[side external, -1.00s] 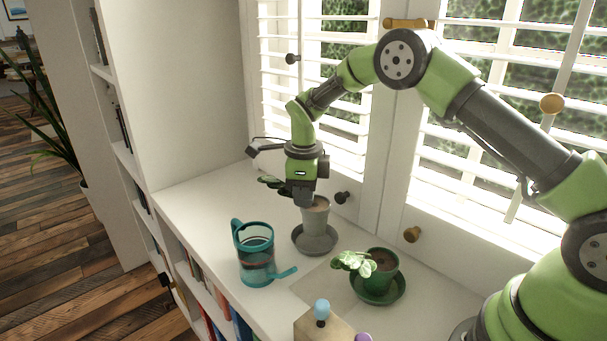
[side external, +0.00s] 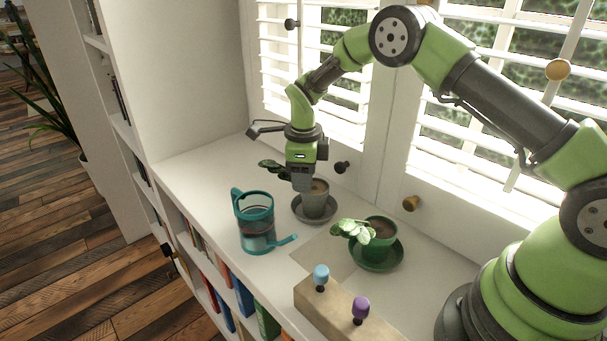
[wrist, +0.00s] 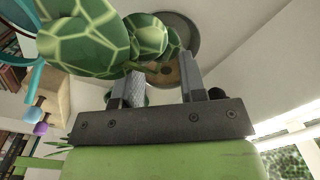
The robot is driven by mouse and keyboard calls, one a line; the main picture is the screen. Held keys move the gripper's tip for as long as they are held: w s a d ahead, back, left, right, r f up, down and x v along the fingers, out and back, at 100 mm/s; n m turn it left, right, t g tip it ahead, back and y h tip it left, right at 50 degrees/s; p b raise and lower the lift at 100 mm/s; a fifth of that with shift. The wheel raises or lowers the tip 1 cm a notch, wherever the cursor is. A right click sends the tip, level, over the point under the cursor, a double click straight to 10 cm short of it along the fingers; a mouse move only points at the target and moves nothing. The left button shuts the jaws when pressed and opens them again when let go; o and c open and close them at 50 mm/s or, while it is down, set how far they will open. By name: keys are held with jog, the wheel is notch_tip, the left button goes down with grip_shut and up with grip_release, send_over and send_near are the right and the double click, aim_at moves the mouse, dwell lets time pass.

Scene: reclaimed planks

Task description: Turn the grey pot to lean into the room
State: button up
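The grey pot (side external: 317,201) stands upright on its grey saucer (side external: 328,214) on the white sill, with dark soil inside. Its leaves (side external: 270,166) show to the left, partly behind my gripper. My gripper (side external: 302,186) points down at the pot's left side, its tips near rim height. In the wrist view my gripper (wrist: 163,88) has its two fingers apart, with brown soil (wrist: 164,75) showing beyond the gap. Large patterned leaves (wrist: 90,38) cover much of the pot there, and the grey saucer (wrist: 182,22) shows behind. I cannot tell whether the fingers touch the pot.
A teal watering can (side external: 256,225) stands left of the pot. A green pot (side external: 377,238) with a leafy plant is close on the right. A wooden block with knobs (side external: 343,312) is in front. The window blinds (side external: 345,115) rise behind. Books fill shelves below.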

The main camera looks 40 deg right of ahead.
notch_tip(320, 180, up, 9)
jog(key=shift+a+r, duration=0.15)
jog(key=shift+r, duration=0.05)
jog(key=s+a+r+n+t+y, duration=0.2)
jog(key=s+r+n+t, duration=0.3)
jog(key=s+r+n, duration=1.1)
jog(key=s+n, duration=0.2)
jog(key=s, duration=0.2)
jog(key=shift+s+a, duration=0.15)
jog(key=shift+a, duration=0.1)
jog(key=shift+o, duration=1)
jog(key=s+f+n+t, duration=0.1)
jog(key=s+n+t, duration=0.1)
jog(key=s+n, duration=0.3)
jog(key=shift+s+a+f+n, duration=0.25)
jog(key=shift+s+f+n, duration=0.05)
jog(key=shift+s, duration=0.25)
jog(key=o, duration=0.8)
jog(key=shift+s+f, duration=0.1)
jog(key=shift+s, duration=0.05)
